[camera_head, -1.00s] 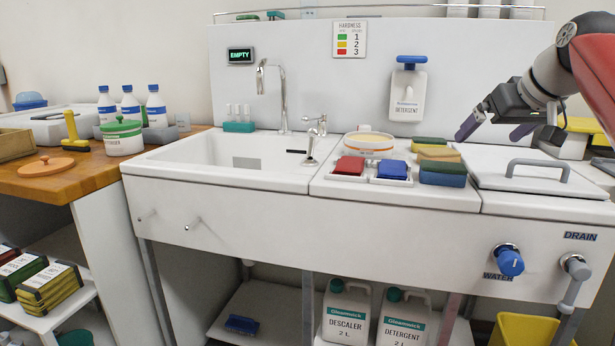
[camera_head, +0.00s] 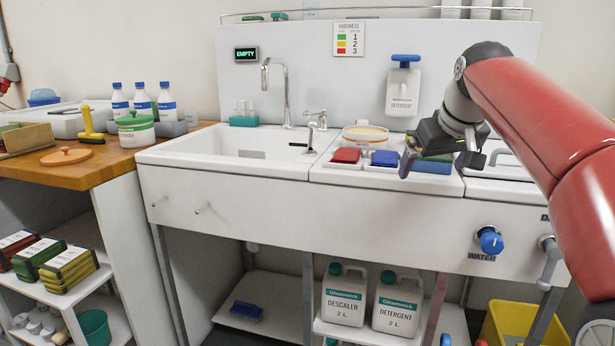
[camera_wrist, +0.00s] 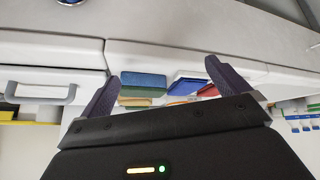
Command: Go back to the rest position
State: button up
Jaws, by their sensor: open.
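My gripper (camera_head: 438,166) is in front of the right part of the sink unit, beside the sponges. Its two purple-grey fingers are apart and nothing is between them. In the wrist view my gripper (camera_wrist: 158,80) also shows its fingers spread, with the sponges beyond. My red arm reaches in from the right side of the head view and hides part of the unit's right end.
A detergent dispenser (camera_head: 403,92) hangs behind. A wooden counter (camera_head: 90,172) with bottles stands at left. The blue water valve (camera_head: 490,241) sticks out in front.

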jog(key=s+a+f+g+h, duration=0.2)
jog(key=s+a+f, duration=0.6)
jog(key=a+f, duration=0.2)
jog(key=s+f+m+y, duration=0.1)
jog(key=s+f, duration=0.6)
jog(key=s, duration=0.3)
jog(key=s+d+f+m+y, duration=0.1)
jog(key=s+f, duration=0.7)
jog(key=s, duration=0.2)
jog(key=shift+s+d+t, duration=0.2)
jog(key=shift+d+t, duration=0.05)
jog(key=shift+t, duration=0.05)
